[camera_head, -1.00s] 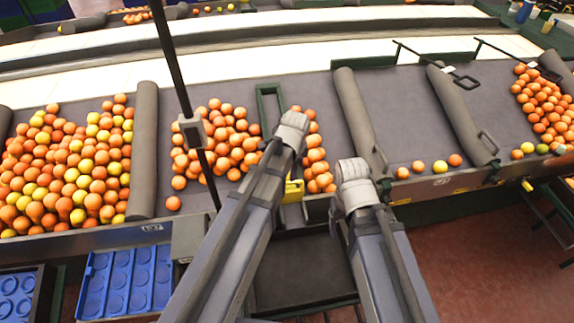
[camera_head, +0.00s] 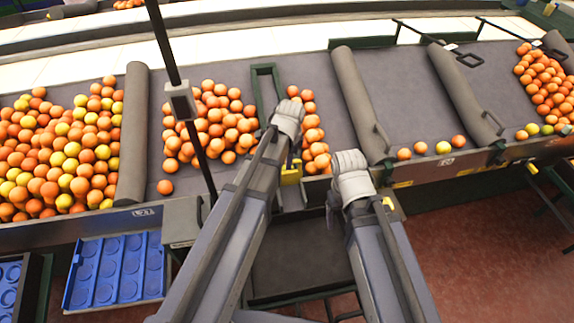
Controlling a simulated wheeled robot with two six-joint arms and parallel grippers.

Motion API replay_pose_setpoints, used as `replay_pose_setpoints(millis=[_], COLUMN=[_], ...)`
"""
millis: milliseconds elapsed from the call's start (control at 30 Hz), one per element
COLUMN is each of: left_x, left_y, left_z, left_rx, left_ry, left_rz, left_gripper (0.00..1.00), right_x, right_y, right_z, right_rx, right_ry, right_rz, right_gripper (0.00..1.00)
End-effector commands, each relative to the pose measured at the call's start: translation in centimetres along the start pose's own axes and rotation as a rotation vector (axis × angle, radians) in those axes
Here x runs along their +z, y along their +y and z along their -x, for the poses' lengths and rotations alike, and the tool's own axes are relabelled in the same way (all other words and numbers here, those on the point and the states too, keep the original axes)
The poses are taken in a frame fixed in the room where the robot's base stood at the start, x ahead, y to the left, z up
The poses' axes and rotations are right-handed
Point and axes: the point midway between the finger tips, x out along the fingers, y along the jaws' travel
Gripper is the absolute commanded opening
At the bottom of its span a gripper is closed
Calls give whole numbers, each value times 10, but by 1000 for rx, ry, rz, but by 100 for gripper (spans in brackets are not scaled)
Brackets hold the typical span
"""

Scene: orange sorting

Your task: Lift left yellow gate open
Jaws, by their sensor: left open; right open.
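A yellow gate piece (camera_head: 291,173) shows at the front edge of the sorting bench, partly hidden by my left gripper and arm. My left gripper (camera_head: 288,115) is over the bench beside the green frame, just above and left of the yellow piece; its jaws are open, and its fingertips are hard to make out. My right gripper (camera_head: 349,163) is open at the bench's front edge, right of the yellow piece. A second small yellow piece (camera_head: 389,203) shows beside my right gripper; I cannot tell whether they touch.
Oranges (camera_head: 215,125) lie around the green frame (camera_head: 265,72), with a larger pile (camera_head: 60,150) at the left. Grey padded dividers (camera_head: 133,140) cross the bench. A dark upright pole (camera_head: 168,50) stands left of my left arm. Blue trays (camera_head: 115,270) sit at the lower left.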

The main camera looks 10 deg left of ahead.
Motion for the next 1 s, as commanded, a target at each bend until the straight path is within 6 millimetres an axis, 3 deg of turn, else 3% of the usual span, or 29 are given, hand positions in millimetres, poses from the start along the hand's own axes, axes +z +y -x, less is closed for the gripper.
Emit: replay_pose_setpoints(millis=[333,767,1000], left_x=[0,0,0], left_y=[0,0,0], left_z=[-6,-6,-6], left_rx=[0,0,0], left_ry=[0,0,0], left_rz=[0,0,0], left_gripper=[47,0,0], right_x=[0,0,0], right_y=[0,-1,-1], right_z=[-6,-6,-6], right_rx=[0,0,0], right_ry=[0,0,0], right_rz=[0,0,0], right_gripper=[75,75,75])
